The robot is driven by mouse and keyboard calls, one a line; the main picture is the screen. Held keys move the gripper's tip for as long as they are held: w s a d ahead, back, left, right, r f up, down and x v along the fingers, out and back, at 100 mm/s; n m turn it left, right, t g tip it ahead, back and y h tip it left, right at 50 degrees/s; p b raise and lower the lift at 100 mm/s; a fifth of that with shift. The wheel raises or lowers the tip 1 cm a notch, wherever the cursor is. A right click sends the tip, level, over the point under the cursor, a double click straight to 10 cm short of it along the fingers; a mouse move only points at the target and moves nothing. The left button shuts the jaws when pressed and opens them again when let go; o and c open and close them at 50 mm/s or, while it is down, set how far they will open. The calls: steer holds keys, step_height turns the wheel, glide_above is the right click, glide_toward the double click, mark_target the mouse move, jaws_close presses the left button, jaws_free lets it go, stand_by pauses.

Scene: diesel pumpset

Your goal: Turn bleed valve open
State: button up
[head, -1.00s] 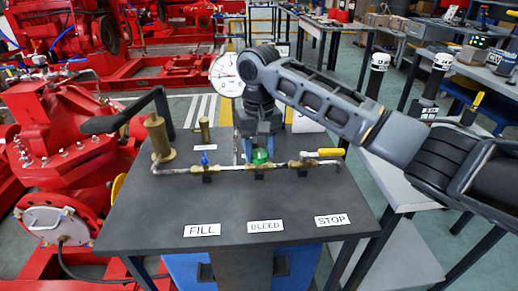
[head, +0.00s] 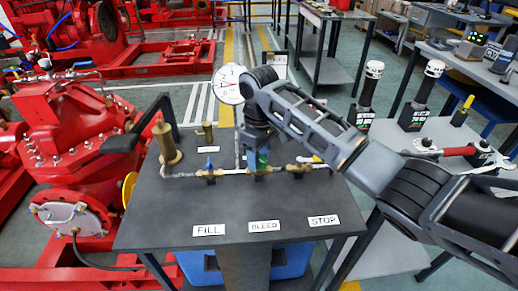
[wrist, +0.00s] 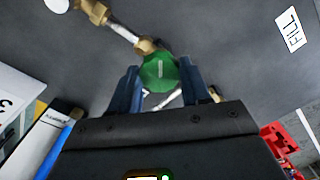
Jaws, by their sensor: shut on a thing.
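The bleed valve has a round green knob (wrist: 159,72) with a pale line on its face. In the wrist view it sits between the two fingertips of my gripper (wrist: 158,84), which are shut on it. In the head view my gripper (head: 256,155) is at the middle of the pipe above the BLEED label (head: 264,226). Only a little of the green knob (head: 263,157) shows there, as my wrist hides part of it. The brass-fitted pipe (head: 232,172) runs across the dark table (head: 180,218).
A brass cylinder (head: 166,145), a black lever (head: 122,142) and a white dial gauge (head: 229,84) stand nearby. The table front is clear.

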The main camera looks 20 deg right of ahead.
steer(key=n+p, duration=0.2)
steer(key=n, duration=0.2)
steer(key=shift+r+n, duration=0.1)
steer(key=shift+n, duration=0.3)
steer(key=n+p, duration=0.1)
steer(key=n, duration=0.2)
steer(key=shift+n, duration=0.3)
steer(key=n, duration=0.3)
steer(key=shift+n+p, duration=0.3)
steer(key=shift+p, duration=0.05)
steer(key=shift+w+n, duration=0.1)
steer(key=shift+n, duration=1.7)
steer(key=o, duration=1.1)
steer(key=shift+c, duration=0.2)
